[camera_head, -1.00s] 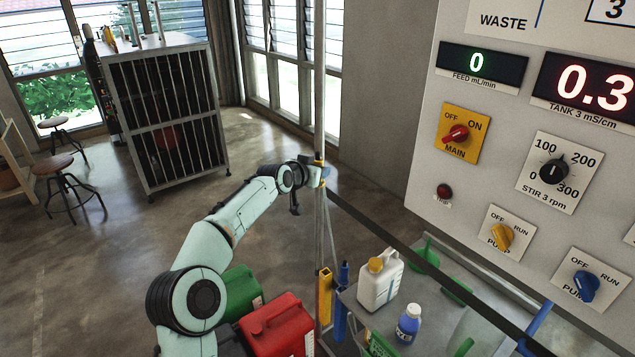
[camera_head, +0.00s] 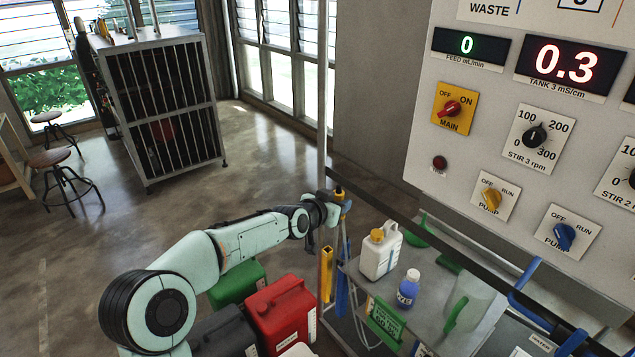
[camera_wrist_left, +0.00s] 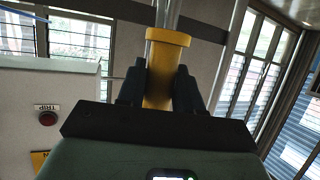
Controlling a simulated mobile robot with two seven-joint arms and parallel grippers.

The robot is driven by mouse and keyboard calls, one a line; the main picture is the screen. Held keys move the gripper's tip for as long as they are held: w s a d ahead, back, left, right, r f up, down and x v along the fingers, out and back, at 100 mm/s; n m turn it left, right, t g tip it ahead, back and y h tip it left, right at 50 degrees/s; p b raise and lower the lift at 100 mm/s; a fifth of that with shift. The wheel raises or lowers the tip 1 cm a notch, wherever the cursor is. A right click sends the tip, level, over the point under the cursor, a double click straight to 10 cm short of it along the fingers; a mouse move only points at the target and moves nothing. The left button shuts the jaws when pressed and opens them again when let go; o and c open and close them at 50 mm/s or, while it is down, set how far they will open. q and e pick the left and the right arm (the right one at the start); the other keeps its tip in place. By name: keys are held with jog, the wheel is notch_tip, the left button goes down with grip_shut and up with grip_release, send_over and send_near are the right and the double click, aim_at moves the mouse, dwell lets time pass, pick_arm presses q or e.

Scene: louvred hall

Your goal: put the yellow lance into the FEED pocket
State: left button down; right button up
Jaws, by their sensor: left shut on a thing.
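The yellow lance (camera_head: 339,191) is held upright in my left gripper (camera_head: 333,200). Its yellow grip is between the two dark fingers, as the left wrist view (camera_wrist_left: 165,72) shows, and a clear thin tube rises above the grip. The lance's lower end cannot be made out clearly. A yellow upright channel (camera_head: 327,273) stands at the left end of the cart, below the gripper, beside a blue upright piece (camera_head: 342,285). No FEED label for a pocket is legible, so I cannot tell which is the FEED pocket. My right gripper is not in view.
The grey cart (camera_head: 352,272) carries a white jug (camera_head: 380,256), a blue bottle (camera_head: 408,290) and a clear pitcher (camera_head: 470,305). Red (camera_head: 280,312) and green (camera_head: 238,285) canisters stand on the floor. The control panel (camera_head: 470,160) is at right.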

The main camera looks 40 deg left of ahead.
pick_arm(q)
jog(key=s+d+f+m+h, duration=0.1)
jog(key=s+d+f, duration=0.2)
jog(key=d, duration=0.6)
jog(key=s+d+f+m+h, duration=0.1)
jog(key=s+d+f, duration=0.2)
jog(key=d+f, duration=0.3)
jog(key=s+d+f+m+h, duration=0.1)
jog(key=d+f, duration=0.4)
jog(key=d, duration=0.8)
jog(key=shift+s+d+m+g+h, duration=0.35)
jog(key=shift+s+h, duration=0.25)
jog(key=shift+s, duration=0.5)
